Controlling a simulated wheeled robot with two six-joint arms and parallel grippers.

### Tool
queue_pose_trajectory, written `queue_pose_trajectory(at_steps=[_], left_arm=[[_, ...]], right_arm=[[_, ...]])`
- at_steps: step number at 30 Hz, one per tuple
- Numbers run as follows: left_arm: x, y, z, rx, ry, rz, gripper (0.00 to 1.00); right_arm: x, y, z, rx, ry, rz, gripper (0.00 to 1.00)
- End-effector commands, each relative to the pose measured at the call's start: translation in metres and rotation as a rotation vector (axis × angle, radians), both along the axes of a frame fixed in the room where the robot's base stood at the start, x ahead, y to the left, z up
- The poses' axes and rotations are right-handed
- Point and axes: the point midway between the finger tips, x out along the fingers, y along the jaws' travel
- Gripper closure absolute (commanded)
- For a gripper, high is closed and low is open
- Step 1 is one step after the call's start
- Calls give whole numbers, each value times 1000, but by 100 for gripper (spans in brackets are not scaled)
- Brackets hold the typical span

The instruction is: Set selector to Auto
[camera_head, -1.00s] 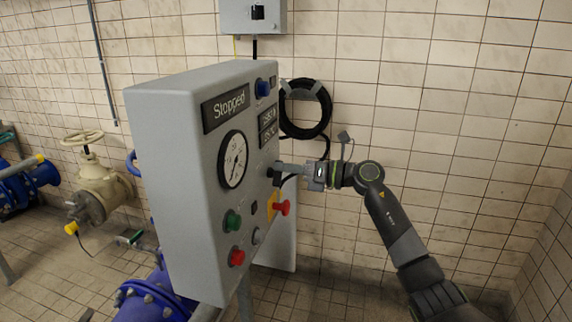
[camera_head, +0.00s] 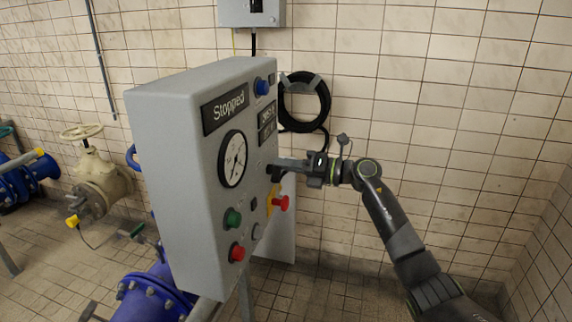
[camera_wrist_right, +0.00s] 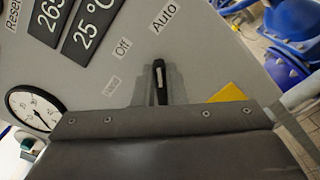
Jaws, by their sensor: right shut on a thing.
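The selector (camera_wrist_right: 158,82) is a small black knob with a pale line, on the front of the grey control panel (camera_head: 165,150). In the right wrist view the labels Auto (camera_wrist_right: 164,18) and Off (camera_wrist_right: 122,48) fan out above it, with a smaller unreadable label at left. The pale line points up, roughly toward Auto. My right gripper (camera_head: 277,169) reaches the panel face from the right and is shut on the selector, hiding most of it in the head view. The display (camera_head: 225,108) reads Stopped. My left gripper is not in view.
Close to my gripper are a red mushroom button (camera_head: 281,203), green button (camera_head: 232,218) and red button (camera_head: 237,252). A blue button (camera_head: 262,87) and round gauge (camera_head: 233,159) are also on the panel. A black cable coil (camera_head: 327,105) hangs on the tiled wall behind. The right side is free.

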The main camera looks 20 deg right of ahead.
Motion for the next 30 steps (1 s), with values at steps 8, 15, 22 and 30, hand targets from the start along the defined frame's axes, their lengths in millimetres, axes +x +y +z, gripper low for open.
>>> queue_pose_trajectory(at_steps=[8, 15, 22, 30], left_arm=[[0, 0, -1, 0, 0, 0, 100], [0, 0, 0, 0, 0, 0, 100], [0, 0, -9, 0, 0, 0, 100], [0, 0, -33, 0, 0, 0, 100]], right_arm=[[-1, 1, -6, -2, 11, 5, 67], [-1, 0, -3, -2, 5, 4, 67], [-10, -15, -5, -4, 3, 1, 67], [-40, -60, -8, -8, 4, -1, 67]])
